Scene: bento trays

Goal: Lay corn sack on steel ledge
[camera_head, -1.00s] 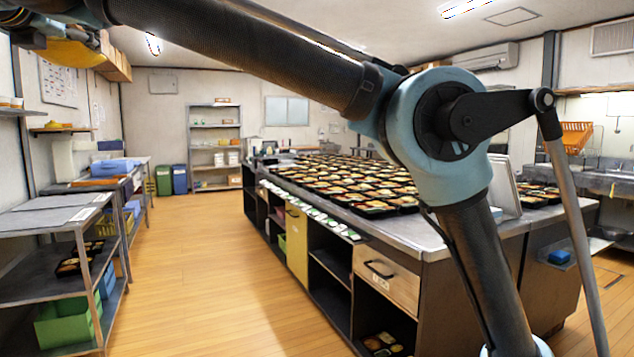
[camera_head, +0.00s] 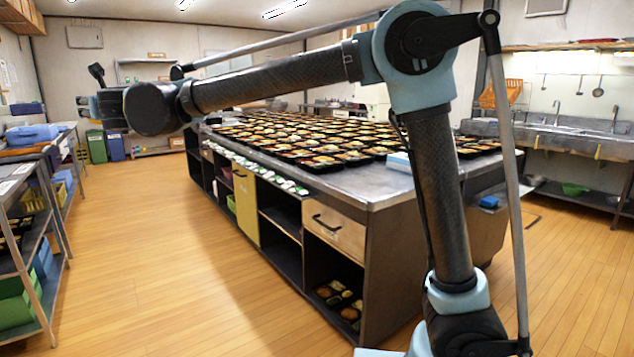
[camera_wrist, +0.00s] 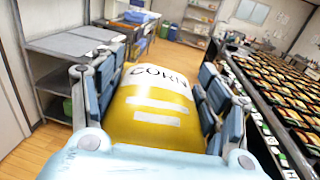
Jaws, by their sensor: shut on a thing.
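The corn sack (camera_wrist: 152,105) is yellow with a white top end marked CORN. It fills the middle of the wrist view. My gripper (camera_wrist: 155,88) is shut on it, with blue-grey finger pads pressed along both sides. In the head view my arm reaches left, and its end hides the sack. No single surface is clearly the steel ledge. A grey steel shelf unit (camera_wrist: 68,45) stands ahead and left of the sack in the wrist view, and its edge shows at the left in the head view (camera_head: 22,262).
A long steel-topped counter (camera_head: 375,192) with many bento trays (camera_head: 300,140) stands right of my gripper. Open wooden floor (camera_head: 150,250) lies between it and the left shelves. Green and blue bins (camera_head: 106,146) stand at the back.

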